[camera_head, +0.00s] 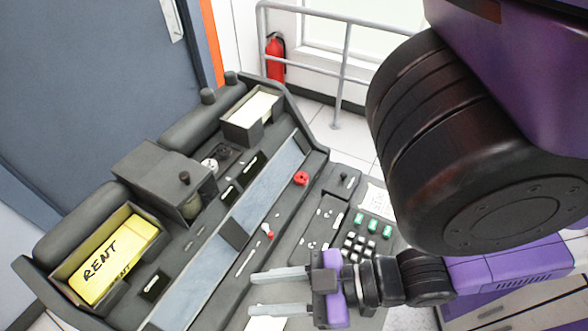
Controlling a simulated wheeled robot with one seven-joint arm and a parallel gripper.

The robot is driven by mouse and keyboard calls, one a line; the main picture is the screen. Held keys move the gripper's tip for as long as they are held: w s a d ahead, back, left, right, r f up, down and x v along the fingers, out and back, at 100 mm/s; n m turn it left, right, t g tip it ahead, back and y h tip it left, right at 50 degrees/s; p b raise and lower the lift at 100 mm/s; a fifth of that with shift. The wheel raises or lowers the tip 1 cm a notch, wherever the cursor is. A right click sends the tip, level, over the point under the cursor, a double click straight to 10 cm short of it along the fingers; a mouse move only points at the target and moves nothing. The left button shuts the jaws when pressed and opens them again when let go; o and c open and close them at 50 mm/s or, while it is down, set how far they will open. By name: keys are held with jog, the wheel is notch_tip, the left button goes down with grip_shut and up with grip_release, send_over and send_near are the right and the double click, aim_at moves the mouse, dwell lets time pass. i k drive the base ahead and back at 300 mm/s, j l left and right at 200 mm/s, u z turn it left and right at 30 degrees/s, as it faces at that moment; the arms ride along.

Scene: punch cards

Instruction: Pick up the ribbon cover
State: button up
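A dark grey box-shaped cover with a small black knob on top sits on the upper left part of the machine; it looks like the ribbon cover (150,172), though no label confirms this. Its right side has a dull yellowish window. My gripper (252,292) is at the lower middle, over the front of the machine. Its two light grey fingers point left and stand apart with nothing between them. The cover is up and to the left of the fingertips, well apart from them.
The grey card-punch machine (205,268) fills the middle. A keypad (362,246) lies near my arm. A railing (345,75) and fire extinguisher (275,58) stand behind.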

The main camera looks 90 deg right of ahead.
aim_at(342, 183)
jog(key=k+j+z, duration=0.1)
jog(key=z, duration=1.3)
jog(key=k+l, duration=0.3)
jog(key=k, duration=0.15)
jog(key=k+l, duration=0.3)
jog(key=k, duration=0.2)
jog(key=z, duration=0.05)
